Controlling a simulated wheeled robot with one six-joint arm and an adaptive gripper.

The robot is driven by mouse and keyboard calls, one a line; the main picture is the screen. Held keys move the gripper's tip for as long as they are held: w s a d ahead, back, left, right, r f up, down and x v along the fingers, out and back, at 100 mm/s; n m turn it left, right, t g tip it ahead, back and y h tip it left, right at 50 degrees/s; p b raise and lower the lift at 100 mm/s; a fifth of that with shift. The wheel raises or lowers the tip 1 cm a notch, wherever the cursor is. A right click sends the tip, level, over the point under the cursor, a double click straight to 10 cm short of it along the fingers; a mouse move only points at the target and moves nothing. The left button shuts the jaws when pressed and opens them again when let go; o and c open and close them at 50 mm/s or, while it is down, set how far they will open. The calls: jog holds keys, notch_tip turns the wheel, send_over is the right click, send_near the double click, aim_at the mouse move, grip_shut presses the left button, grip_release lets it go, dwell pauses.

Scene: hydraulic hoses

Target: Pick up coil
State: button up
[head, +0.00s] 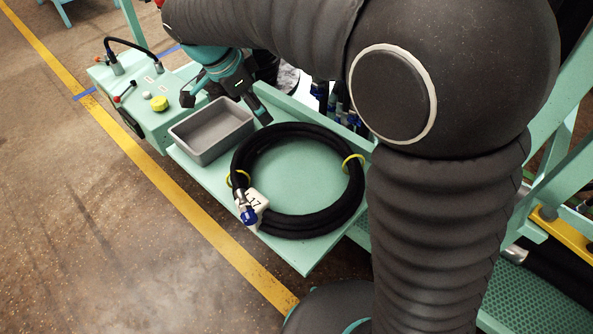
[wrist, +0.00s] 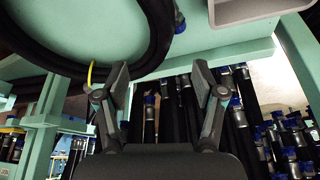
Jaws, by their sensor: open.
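The coil (head: 338,208) is a thick black hose wound in a ring and lying flat on a mint-green bench top (head: 295,175). Yellow ties, a white tag (head: 257,199) marked with "17" and a blue-capped end fitting (head: 249,216) show on it. Part of its right side is close to my arm in the head view. My gripper (head: 226,108) is open and empty, over the back edge of the bench beyond the coil. In the wrist view my open fingers (wrist: 160,82) are spread, with the coil (wrist: 160,30) above and left of them, apart from the fingers.
A grey open bin (head: 213,128) sits on the bench left of the coil; its corner shows top right in the wrist view. Several hanging hoses with blue ends (wrist: 290,140) fill the space behind the bench.

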aim_at(275, 136)
jog(key=x, duration=0.6)
jog(key=shift+a+x, duration=0.15)
jog(key=shift+x, duration=1.2)
jog(key=shift+a+x, duration=0.2)
jog(key=shift+x, duration=1.15)
jog(key=shift+s, duration=0.15)
grip_shut()
